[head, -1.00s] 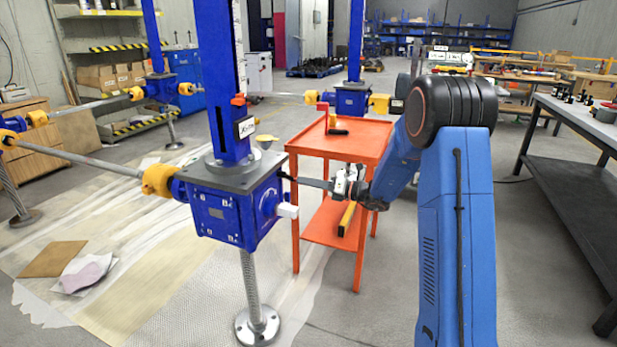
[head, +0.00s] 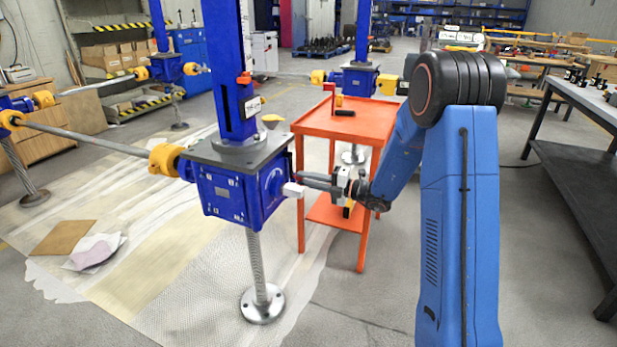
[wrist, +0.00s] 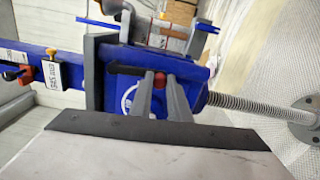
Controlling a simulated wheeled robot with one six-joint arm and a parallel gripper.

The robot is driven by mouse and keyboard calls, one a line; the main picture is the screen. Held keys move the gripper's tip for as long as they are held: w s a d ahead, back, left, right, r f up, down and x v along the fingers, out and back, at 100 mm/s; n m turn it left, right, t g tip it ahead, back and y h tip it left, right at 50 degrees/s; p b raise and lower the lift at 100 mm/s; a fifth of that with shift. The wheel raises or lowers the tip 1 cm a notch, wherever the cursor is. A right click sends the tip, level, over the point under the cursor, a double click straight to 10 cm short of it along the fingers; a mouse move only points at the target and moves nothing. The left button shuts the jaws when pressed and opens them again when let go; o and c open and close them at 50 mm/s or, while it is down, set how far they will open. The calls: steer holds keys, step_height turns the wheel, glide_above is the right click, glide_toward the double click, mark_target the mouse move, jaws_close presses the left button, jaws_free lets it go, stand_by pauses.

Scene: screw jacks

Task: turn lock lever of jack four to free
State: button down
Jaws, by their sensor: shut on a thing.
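The near jack has a blue gearbox (head: 228,196) under a grey plate, with a blue column rising from it. I cannot read whether its label (head: 250,106) says four. In the wrist view, a black lock lever (wrist: 126,70) with a red knob (wrist: 160,77) lies against the blue face of the jack. My gripper (head: 308,181) is at the right side of the gearbox. In the wrist view its two grey fingers (wrist: 160,92) reach to either side of the knob end and are shut on the lever. In the head view the lever is hidden.
An orange cart (head: 370,125) stands close behind my gripper, with a red-and-black tool (head: 338,104) on top. A dark workbench (head: 570,160) stands at the right.

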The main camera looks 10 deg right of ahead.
steer(key=shift+s+a+f+m, duration=0.1)
steer(key=shift+s+a+m, duration=0.1)
steer(key=shift+s+m, duration=0.3)
steer(key=shift+w, duration=0.1)
steer(key=c, duration=1.7)
jaws_free()
steer(key=shift+o, duration=0.2)
steer(key=v, duration=1.7)
steer(key=shift+d, duration=0.15)
